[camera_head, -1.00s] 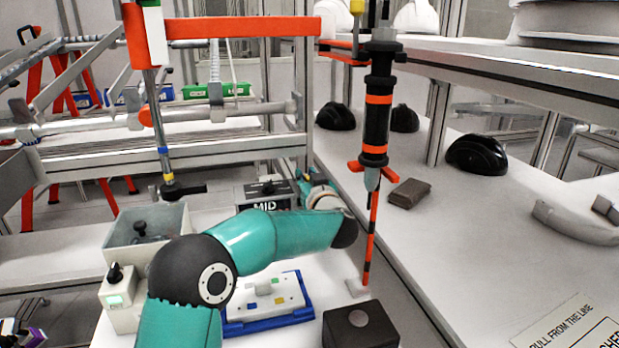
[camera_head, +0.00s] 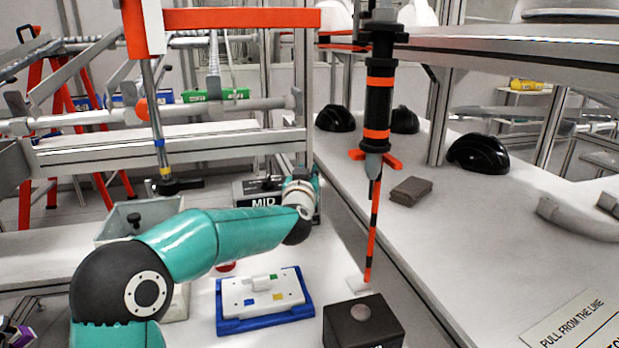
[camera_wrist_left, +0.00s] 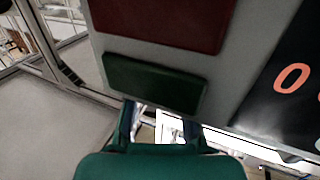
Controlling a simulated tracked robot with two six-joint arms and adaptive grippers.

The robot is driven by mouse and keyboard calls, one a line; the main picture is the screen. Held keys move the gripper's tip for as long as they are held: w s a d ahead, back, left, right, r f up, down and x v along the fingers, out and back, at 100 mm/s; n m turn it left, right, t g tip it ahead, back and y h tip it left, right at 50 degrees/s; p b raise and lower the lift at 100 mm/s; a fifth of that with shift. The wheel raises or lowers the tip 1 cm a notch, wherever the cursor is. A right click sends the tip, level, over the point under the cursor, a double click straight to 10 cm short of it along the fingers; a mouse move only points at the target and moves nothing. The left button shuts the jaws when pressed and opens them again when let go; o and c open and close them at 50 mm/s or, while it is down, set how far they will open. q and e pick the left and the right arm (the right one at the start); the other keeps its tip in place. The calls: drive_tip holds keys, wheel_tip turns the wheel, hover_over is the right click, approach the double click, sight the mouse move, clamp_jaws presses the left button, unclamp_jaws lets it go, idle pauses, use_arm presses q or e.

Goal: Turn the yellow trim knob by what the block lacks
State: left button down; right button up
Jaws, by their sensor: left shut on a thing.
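My left gripper (camera_head: 304,182) is at the far end of my teal arm, beside the dark grey box marked MID (camera_head: 262,200). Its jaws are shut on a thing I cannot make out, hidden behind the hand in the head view. The left wrist view shows the teal gripper (camera_wrist_left: 158,130) against a grey panel with a dark red plate (camera_wrist_left: 165,20), a dark green plate (camera_wrist_left: 155,82) and a black face with an orange 0 (camera_wrist_left: 292,78). I cannot make out the yellow trim knob. A white block with coloured patches (camera_head: 240,296) lies on a blue tray (camera_head: 240,326).
A dark box with a round button (camera_head: 340,322) stands right of the tray. An orange-and-black tool (camera_head: 378,110) hangs above, with a striped rod (camera_head: 373,235) below it. A grey open bin (camera_head: 112,222) is partly behind my arm. Black helmet shells (camera_head: 478,153) stand on the right bench.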

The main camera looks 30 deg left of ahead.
use_arm(q)
drive_tip(key=c, duration=1.2)
unclamp_jaws()
drive_tip(key=shift+v, duration=3.8)
